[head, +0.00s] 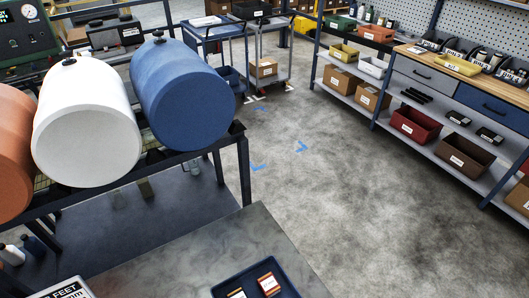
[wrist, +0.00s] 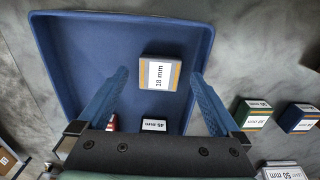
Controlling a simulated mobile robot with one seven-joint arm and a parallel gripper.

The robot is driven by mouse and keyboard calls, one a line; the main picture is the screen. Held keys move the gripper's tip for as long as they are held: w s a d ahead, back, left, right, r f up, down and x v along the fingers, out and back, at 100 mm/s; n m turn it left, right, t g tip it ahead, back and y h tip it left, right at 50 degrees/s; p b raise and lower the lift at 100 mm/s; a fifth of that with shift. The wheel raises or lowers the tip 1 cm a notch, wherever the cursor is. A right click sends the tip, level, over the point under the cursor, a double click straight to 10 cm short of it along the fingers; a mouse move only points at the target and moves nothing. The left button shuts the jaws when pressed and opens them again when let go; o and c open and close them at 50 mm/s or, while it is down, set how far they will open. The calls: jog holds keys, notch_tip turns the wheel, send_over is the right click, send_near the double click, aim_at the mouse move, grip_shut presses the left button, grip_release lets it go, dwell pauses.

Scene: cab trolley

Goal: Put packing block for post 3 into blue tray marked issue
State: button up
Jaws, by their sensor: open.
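My gripper (wrist: 158,75) is open over the blue tray (wrist: 75,40) in the wrist view. A block labelled 18 mm (wrist: 159,73), grey with an orange-brown edge, is between the fingertips with a gap on each side. A block labelled 45 mm (wrist: 154,125) and a red-and-white block (wrist: 112,122) lie nearer the palm, partly hidden. The tray also shows at the bottom edge of the head view (head: 290,290), cut off, with orange-and-white blocks (head: 268,284) in it. No issue mark is readable, and I cannot tell which block is for post 3.
Right of the tray in the wrist view are a green-sided block (wrist: 253,113), a blue-sided block (wrist: 297,118) and a 50 mm block (wrist: 283,172). The head view shows a sign (head: 70,290) on the grey table (head: 190,255), large drums (head: 185,92) behind and open floor to the right.

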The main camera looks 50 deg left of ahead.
notch_tip(320, 180, up, 9)
jog(key=w+a+r+m+t+y, duration=0.25)
jog(key=w+r+m+t, duration=0.35)
jog(key=w+r, duration=1.1)
jog(key=w+d+r+m+t+y, duration=0.1)
jog(key=w+d+r+m+t, duration=0.25)
jog(key=r, duration=0.75)
jog(key=w+d+r+t, duration=0.3)
jog(key=w+r+t, duration=0.3)
jog(key=r, duration=0.5)
jog(key=d+r+m+t, duration=0.2)
jog(key=d+r, duration=0.1)
jog(key=r, duration=0.5)
jog(key=d+r+m+t, duration=0.1)
jog(key=d+r+t, duration=0.2)
jog(key=r, duration=0.4)
jog(key=s+d+r+m+t+h, duration=0.2)
jog(key=s+r, duration=0.4)
jog(key=r, duration=0.3)
jog(key=s+d+r+m+t+h, duration=0.2)
jog(key=s+d+r+t, duration=0.3)
jog(key=r, duration=0.4)
jog(key=shift+s+d+r+m, duration=0.15)
jog(key=shift+s+r+m, duration=0.15)
jog(key=shift+s+m, duration=0.15)
